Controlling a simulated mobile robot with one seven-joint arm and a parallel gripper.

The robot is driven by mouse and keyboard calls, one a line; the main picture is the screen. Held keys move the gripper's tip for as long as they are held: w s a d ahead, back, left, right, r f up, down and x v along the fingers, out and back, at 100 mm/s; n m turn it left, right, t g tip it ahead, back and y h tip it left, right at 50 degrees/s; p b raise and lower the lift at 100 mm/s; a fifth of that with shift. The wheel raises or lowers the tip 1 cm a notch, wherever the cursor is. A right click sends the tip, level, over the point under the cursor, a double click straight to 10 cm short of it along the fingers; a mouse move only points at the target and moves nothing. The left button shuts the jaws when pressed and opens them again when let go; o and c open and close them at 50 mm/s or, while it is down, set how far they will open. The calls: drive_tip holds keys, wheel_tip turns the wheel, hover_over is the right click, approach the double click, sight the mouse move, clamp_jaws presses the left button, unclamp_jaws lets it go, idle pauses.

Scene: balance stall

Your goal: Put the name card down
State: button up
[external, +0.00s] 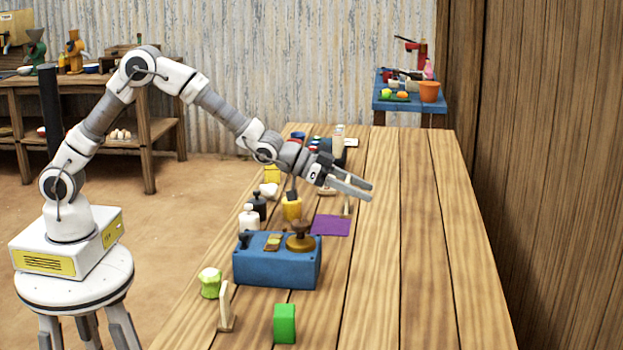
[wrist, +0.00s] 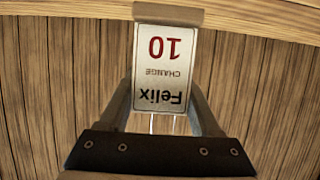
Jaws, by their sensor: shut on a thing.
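The name card (wrist: 160,75) is white with "Felix", "CHANGE" and a red "10", on a wooden foot (wrist: 168,14). In the wrist view its lettering is upside down and the foot is at the top, by the light wooden strip of the table. My gripper (wrist: 160,110) is shut on the card, with a finger along each side. In the external view my gripper (external: 368,191) is over the far middle of the table (external: 420,240). The card is hard to make out there, and whether its foot touches the table I cannot tell.
A purple mat (external: 331,225) lies just in front of my gripper. A green block (external: 285,323) is at the front. The table's right side is clear.

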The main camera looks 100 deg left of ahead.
drive_tip(key=s+a+n+g+y+p, duration=0.4)
drive_tip(key=s+a+n+y, duration=0.55)
drive_tip(key=a, duration=0.35)
drive_tip(key=shift+m, duration=0.25)
drive_tip(key=shift+w+a+f+b, duration=0.1)
drive_tip(key=shift+a+f+b, duration=0.85)
drive_tip(key=shift+a+f, duration=0.9)
drive_tip(key=shift+s+a+f+b, duration=0.1)
drive_tip(key=shift+a+f+b, duration=0.85)
drive_tip(key=shift+a+f, duration=0.9)
drive_tip(key=shift+w+a+f+b, duration=0.1)
drive_tip(key=shift+a+f+b, duration=0.85)
drive_tip(key=shift+a+f, duration=0.9)
drive_tip(key=shift+a+r, duration=0.25)
drive_tip(key=shift+a, duration=0.05)
drive_tip(key=shift+f, duration=0.15)
drive_tip(key=o, duration=1.4)
drive_tip(key=shift+c, duration=0.2)
